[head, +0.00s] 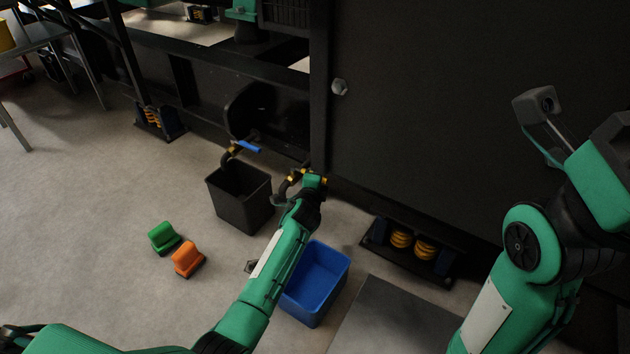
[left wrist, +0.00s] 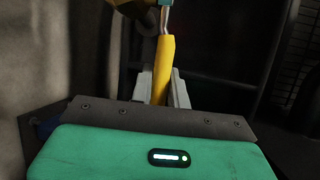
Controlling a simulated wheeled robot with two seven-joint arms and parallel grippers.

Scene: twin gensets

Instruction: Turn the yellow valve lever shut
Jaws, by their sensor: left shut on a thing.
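The yellow valve lever (left wrist: 164,62) stands upright in the left wrist view, with a metal stem at its top joining a blurred brass-coloured fitting (left wrist: 140,8). My left gripper (left wrist: 161,92) is shut on the lever's lower part, one grey finger on each side. In the head view my left gripper (head: 312,184) is low at the dark machine's base, beside a pipe with brass fittings (head: 290,181). The gripper mostly hides the lever there. My right arm is at the right of the head view; its gripper fingers are not visible.
A second valve with a blue lever (head: 248,146) sits to the left, above a black bin (head: 241,212). A blue bin (head: 326,291) stands below my left forearm. A green block (head: 163,237) and an orange block (head: 188,258) lie on open floor. A black panel (head: 430,110) fills the right.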

